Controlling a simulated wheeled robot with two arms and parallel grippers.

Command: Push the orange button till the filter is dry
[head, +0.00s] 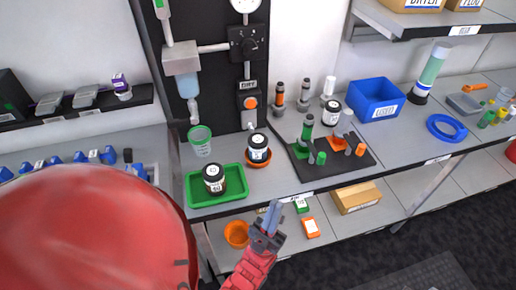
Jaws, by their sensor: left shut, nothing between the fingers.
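The filter (187,82) hangs on the panel to the left of the button, with a grey head and a clear bluish bowl. I cannot tell whether moisture is left in the bowl. A green-marked clear cup (200,141) stands below the filter's outlet. My left gripper (274,208) is shut and empty, in front of the bench edge, well below the button in the picture and apart from it. My right gripper is not in view.
A green tray (190,197) with a black-and-white jar (214,179) is on the bench. Another jar (258,149) stands on an orange dish right below the button. A dark mat (365,160) with green and orange parts and a blue bin (373,99) are to the right.

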